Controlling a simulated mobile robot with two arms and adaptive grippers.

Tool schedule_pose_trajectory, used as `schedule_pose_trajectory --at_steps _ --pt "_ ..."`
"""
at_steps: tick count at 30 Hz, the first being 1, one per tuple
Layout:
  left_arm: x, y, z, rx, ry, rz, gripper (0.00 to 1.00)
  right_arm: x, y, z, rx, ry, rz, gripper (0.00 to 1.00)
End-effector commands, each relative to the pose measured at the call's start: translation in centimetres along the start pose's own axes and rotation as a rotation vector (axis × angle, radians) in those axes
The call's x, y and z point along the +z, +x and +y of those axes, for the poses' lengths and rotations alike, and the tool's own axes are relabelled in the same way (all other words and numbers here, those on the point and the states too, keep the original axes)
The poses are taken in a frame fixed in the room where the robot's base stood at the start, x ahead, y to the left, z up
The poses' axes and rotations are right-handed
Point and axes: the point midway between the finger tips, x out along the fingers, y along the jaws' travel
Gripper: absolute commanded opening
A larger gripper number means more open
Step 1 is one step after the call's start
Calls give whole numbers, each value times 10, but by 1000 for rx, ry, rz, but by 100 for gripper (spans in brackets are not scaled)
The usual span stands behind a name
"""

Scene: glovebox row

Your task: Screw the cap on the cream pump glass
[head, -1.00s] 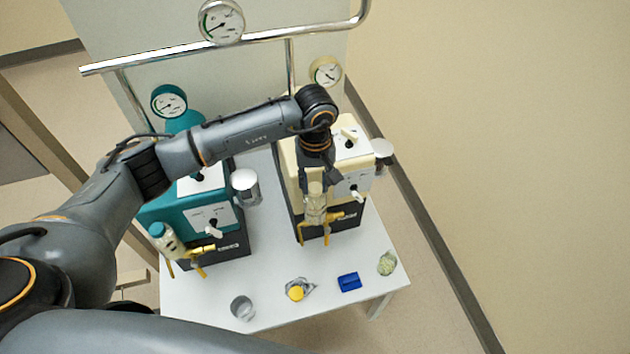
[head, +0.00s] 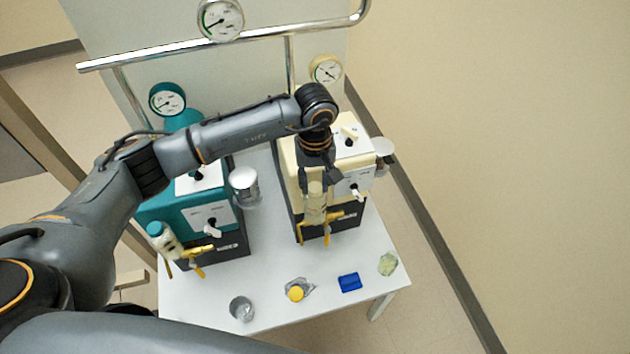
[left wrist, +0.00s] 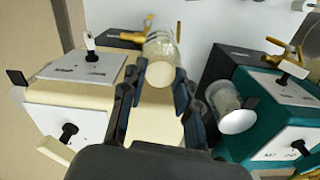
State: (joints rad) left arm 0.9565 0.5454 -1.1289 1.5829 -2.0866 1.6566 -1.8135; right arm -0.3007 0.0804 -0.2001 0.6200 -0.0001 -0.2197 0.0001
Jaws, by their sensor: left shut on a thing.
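The cream pump (head: 290,165) stands on the white table, and it also shows at the left of the left wrist view (left wrist: 75,92). Its clear glass (head: 316,214) sits upright at its front, by yellow fittings; the wrist view shows the glass (left wrist: 164,46) beyond my fingertips. The cream cap (left wrist: 160,73) is at the mouth of the glass. My left gripper (head: 316,188) points down over the glass and is shut on the cap, one finger on each side. The fingers partly hide the cap, so I cannot tell how far it is threaded. My right gripper is not in view.
A teal pump (head: 172,212) with a teal-capped glass (head: 165,238) stands to the left. A clear cup (head: 242,308), a yellow item (head: 295,293), a blue block (head: 350,282) and a pale green item (head: 388,264) lie along the front of the table (head: 265,265). Chrome pipes run behind.

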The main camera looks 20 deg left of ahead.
Motion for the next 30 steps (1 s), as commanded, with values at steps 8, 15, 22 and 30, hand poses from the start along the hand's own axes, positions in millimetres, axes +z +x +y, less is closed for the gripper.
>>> schedule_pose_trajectory --at_steps 8,15,22,30 --pt "0 0 0 0 0 0 22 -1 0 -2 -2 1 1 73" --pt "0 1 0 0 0 1 22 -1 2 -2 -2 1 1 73" --pt "0 2 0 0 0 1 22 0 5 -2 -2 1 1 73" --pt "0 4 0 0 1 1 22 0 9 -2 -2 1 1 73"
